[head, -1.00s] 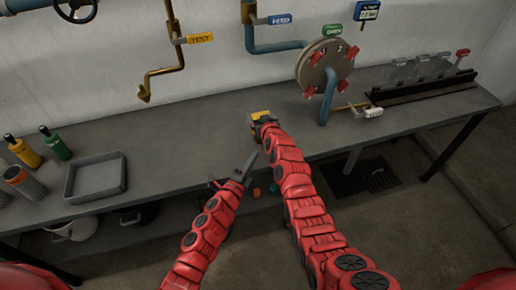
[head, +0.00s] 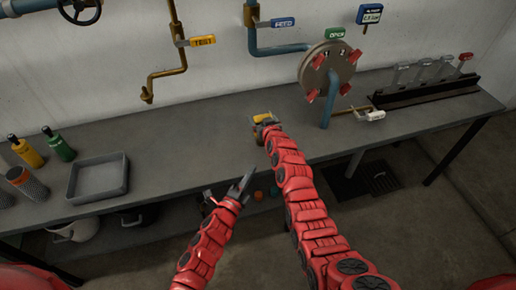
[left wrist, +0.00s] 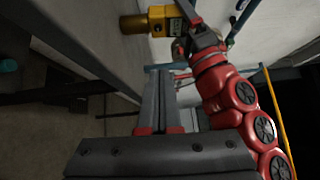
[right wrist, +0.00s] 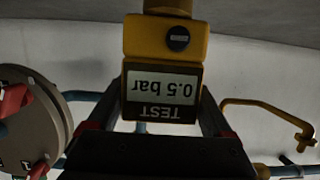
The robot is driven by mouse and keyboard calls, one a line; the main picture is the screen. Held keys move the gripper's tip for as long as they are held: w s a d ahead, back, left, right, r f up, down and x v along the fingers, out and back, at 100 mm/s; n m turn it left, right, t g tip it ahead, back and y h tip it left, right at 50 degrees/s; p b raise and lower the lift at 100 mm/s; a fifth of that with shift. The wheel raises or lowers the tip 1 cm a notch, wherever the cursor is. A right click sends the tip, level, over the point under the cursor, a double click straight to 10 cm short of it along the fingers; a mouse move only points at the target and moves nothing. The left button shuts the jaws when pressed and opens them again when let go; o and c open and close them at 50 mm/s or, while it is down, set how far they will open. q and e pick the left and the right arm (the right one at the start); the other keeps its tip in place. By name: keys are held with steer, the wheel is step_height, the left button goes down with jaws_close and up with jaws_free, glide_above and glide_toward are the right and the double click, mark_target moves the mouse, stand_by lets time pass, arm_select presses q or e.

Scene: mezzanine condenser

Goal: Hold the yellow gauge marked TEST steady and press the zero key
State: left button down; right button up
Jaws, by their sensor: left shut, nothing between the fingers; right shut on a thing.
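The yellow gauge (head: 262,118) is above the bench near its middle, held by my right gripper (head: 268,126). In the right wrist view the gauge (right wrist: 165,48) sits between the fingers, its display upside down, reading TEST and 0.5 bar. A dark round key (right wrist: 177,38) with a pale bar is on its face, with nothing touching it. My left gripper (head: 247,178) is shut and empty, apart from the gauge and in front of the bench edge. In the left wrist view the gauge (left wrist: 172,20) is beyond the left fingers (left wrist: 158,78), at the top.
A grey tray (head: 98,194) and several bottles stand on the left of the bench (head: 185,130). A round flange (head: 327,75) and a lever rack (head: 425,92) are at right.

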steer(key=shift+s+f, duration=0.1)
steer(key=shift+f, duration=0.25)
arm_select(q)
steer(key=x, duration=1)
steer(key=shift+r, duration=0.1)
steer(key=shift+w+a, duration=0.15)
steer(key=shift+w, duration=0.4)
steer(key=shift+w+a, duration=0.2)
steer(key=shift+w, duration=0.35)
steer(key=shift+w+a, duration=0.35)
steer(key=shift+w, duration=0.45)
